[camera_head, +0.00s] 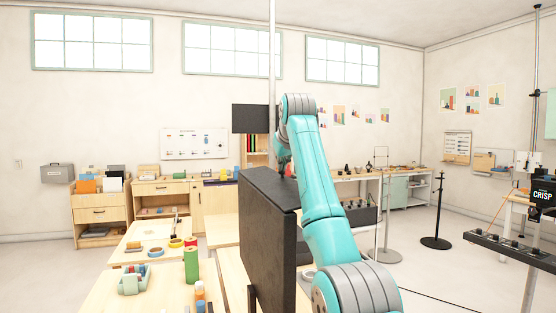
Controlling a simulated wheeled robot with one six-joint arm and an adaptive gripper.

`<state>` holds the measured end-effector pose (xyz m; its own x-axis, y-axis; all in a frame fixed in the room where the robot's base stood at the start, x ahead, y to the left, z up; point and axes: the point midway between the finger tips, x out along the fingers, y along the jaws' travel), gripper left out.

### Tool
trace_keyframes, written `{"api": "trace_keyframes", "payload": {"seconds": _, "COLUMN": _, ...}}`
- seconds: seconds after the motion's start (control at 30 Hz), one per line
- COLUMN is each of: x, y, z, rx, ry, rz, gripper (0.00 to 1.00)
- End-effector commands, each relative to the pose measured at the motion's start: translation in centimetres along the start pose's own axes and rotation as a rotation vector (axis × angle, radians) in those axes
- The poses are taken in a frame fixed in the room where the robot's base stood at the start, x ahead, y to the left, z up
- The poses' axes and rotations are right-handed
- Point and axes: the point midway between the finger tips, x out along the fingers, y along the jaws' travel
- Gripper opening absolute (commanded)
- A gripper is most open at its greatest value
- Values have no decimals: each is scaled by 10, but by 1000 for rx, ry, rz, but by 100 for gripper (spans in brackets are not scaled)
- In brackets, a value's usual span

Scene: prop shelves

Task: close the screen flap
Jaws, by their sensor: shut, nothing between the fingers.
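A large black upright panel, which looks like the screen flap (265,235), stands in the middle of the view, turned so that one broad face and its narrow right edge show. My arm passes in front and to the right of it. My gripper (283,164) points down just above and behind the panel's top edge; it is small, dark and partly hidden by my arm and the panel. Its fingers are together with nothing between them. I cannot tell whether it touches the panel.
A smaller dark panel (250,118) hangs farther back. A black-based stand (436,241) is at the right, with open floor around it.

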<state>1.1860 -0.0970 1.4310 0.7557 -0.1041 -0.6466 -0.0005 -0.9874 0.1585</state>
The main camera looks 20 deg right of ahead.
Motion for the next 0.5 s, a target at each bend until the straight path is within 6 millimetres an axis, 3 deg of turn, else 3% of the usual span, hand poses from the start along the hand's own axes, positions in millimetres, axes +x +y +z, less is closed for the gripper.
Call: {"api": "trace_keyframes", "payload": {"seconds": 0.5, "x": 10, "y": 7, "z": 11, "rx": 15, "ry": 0, "rz": -13, "gripper": 0}}
